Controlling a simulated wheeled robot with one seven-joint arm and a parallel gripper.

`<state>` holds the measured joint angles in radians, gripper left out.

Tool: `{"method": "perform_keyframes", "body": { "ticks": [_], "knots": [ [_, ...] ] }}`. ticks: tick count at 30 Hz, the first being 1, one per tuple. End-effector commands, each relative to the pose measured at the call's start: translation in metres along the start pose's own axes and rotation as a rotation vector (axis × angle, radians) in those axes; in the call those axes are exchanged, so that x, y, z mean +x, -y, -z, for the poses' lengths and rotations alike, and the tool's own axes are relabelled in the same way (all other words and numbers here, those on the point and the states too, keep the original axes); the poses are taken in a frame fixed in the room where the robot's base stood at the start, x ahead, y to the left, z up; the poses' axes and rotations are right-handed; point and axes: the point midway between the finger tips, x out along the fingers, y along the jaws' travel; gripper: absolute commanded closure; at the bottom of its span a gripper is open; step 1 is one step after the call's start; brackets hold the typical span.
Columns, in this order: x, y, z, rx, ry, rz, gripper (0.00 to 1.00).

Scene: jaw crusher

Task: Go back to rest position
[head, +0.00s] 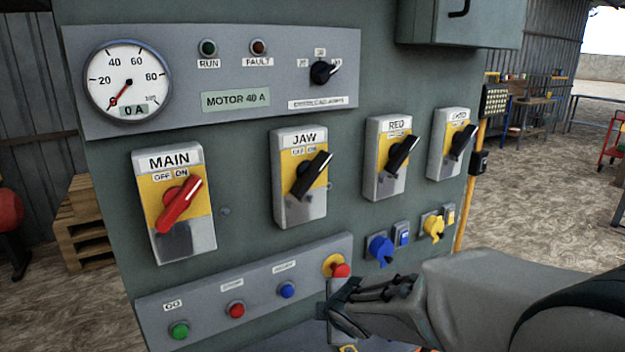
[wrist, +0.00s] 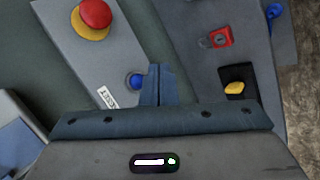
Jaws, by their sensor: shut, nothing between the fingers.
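My gripper (head: 343,300) is at the lower right in the head view, in front of the lower button panel and just below the red emergency button. In the wrist view its fingers (wrist: 158,85) are together with nothing between them. The panel's red mushroom button on a yellow ring (head: 338,268) is apart from the fingers in the wrist view. A blue button (wrist: 137,81) shows right beside the fingers there; whether they touch it I cannot tell.
The grey control cabinet carries rotary switches: the red MAIN (head: 179,205), black JAW (head: 312,176) and others. The gauge (head: 127,82) reads near 0 A. Blue (head: 381,249) and yellow (head: 433,226) sockets sit near my arm.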

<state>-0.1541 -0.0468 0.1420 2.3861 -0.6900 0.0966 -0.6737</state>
Motion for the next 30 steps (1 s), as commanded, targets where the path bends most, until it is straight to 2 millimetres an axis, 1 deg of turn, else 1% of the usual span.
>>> {"method": "perform_keyframes", "body": {
  "ticks": [1,2,3,5,6,9,12,13,15,18,30],
  "knots": [
    [-0.019,0.001,-0.026,0.170,0.077,0.008,1.00],
    [-0.030,0.006,-0.040,0.278,0.122,0.021,1.00],
    [-0.044,0.014,-0.057,0.426,0.177,0.037,1.00],
    [-0.067,0.029,-0.076,0.648,0.251,0.064,1.00],
    [-0.081,0.041,-0.087,0.792,0.295,0.084,1.00],
    [-0.113,0.070,-0.099,1.115,0.377,0.138,1.00],
    [-0.137,0.094,-0.100,1.359,0.429,0.193,1.00],
    [-0.142,0.099,-0.099,1.416,0.440,0.208,1.00],
    [-0.151,0.110,-0.096,1.515,0.459,0.238,1.00],
    [-0.158,0.117,-0.093,1.589,0.472,0.264,1.00],
    [-0.159,0.118,-0.092,1.602,0.477,0.270,1.00]
  ]
}}
